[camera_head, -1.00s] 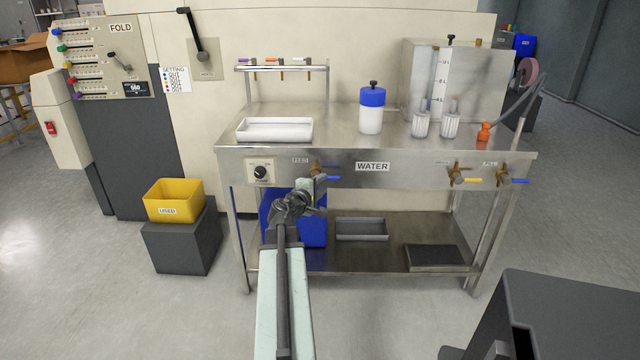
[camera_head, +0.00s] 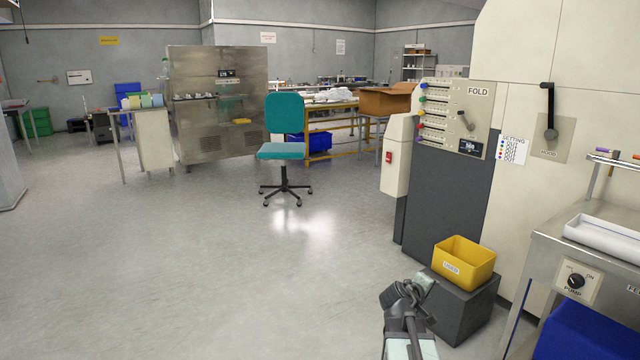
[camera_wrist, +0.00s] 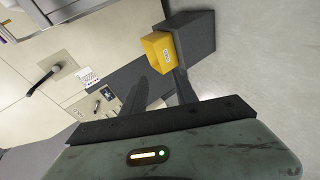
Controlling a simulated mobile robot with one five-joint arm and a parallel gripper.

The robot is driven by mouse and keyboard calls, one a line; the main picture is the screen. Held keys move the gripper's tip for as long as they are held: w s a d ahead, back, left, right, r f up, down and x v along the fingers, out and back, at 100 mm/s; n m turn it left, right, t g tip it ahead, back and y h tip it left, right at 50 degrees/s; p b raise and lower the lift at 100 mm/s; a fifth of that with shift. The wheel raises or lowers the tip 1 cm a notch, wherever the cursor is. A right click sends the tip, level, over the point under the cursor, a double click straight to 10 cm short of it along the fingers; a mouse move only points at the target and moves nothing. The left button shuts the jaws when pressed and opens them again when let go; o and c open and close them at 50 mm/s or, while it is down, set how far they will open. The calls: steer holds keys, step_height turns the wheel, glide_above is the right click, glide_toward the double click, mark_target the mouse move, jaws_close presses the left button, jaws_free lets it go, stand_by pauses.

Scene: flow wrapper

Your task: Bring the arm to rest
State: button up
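My gripper (camera_head: 408,289) shows at the bottom of the head view, at the end of my arm, in front of the grey block and over open floor. In the wrist view two dark fingers (camera_wrist: 165,76) stand apart with nothing seen between them. A yellow bin (camera_head: 464,262) with a label sits on a dark grey block (camera_head: 465,308) just beyond the gripper. The bin also shows in the wrist view (camera_wrist: 158,50), past the fingertips.
The steel water bench (camera_head: 566,245) with a white tray (camera_head: 606,236) stands at the right. The folding machine (camera_head: 447,180) rises behind the bin. A teal chair (camera_head: 281,150) stands farther back. The floor at left and centre is clear.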

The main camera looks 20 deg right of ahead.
steer(key=a+f+m+g+y, duration=0.1)
steer(key=a+f+y, duration=0.3)
steer(key=a, duration=0.9)
steer(key=a+f+g+y, duration=0.15)
steer(key=a+f, duration=0.35)
steer(key=a, duration=0.9)
steer(key=s+a+f+m+g+y, duration=0.35)
steer(key=s+a+y, duration=0.25)
steer(key=s+a, duration=0.45)
step_height(320, 180, up, 34)
steer(key=p, duration=3.4)
steer(key=shift+w+a+f+g, duration=0.15)
steer(key=shift+w+g, duration=0.1)
steer(key=shift+g, duration=0.05)
steer(key=shift+n+h, duration=0.25)
